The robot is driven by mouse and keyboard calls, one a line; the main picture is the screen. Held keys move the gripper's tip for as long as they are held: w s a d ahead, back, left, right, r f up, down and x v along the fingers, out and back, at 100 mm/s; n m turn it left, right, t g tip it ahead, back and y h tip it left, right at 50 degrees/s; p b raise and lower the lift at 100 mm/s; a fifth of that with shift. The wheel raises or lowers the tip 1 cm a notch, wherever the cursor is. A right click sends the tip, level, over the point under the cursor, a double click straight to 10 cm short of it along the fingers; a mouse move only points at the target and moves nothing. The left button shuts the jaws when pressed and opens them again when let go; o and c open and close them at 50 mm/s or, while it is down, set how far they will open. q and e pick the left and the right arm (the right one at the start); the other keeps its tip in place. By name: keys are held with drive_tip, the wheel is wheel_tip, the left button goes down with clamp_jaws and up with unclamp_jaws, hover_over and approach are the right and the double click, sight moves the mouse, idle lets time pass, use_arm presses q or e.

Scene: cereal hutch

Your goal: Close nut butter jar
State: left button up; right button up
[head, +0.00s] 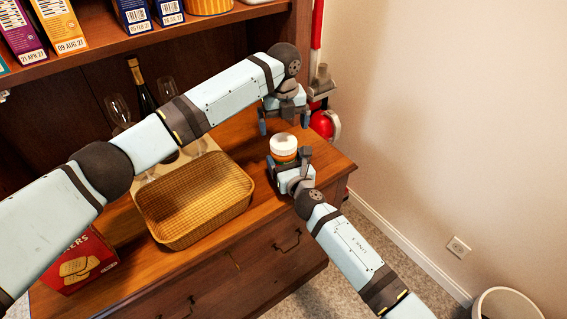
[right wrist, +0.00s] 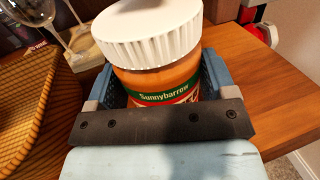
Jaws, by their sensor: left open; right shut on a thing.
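The nut butter jar (head: 283,157) stands on the hutch counter near its right end. It is orange-brown with a green and red label, and it fills the middle of the right wrist view (right wrist: 160,82). Its white ribbed lid (head: 283,142) sits on top of the jar, also clear in the right wrist view (right wrist: 150,35); I cannot tell whether it is tight. My right gripper (head: 289,159) is shut on the jar's body, a finger on each side below the lid. My left gripper (head: 283,124) is open and empty, pointing down just behind and above the lid.
A wicker basket (head: 195,238) lies on the counter to the left, with a red cracker box (head: 82,262) beside it. A bottle (head: 142,92) and glasses stand at the back. Cereal boxes fill the shelf (head: 110,50) above. A red extinguisher (head: 322,124) is beyond the counter's right end.

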use_arm(q)
wheel_tip(320, 180, up, 6)
drive_tip(key=shift+r, duration=0.2)
use_arm(e)
drive_tip(key=o, duration=1.7)
use_arm(q)
drive_tip(key=shift+r+p, duration=0.8)
use_arm(e)
drive_tip(key=v, duration=1.3)
drive_tip(key=shift+s+d, duration=0.2)
drive_tip(key=shift+s, duration=0.2)
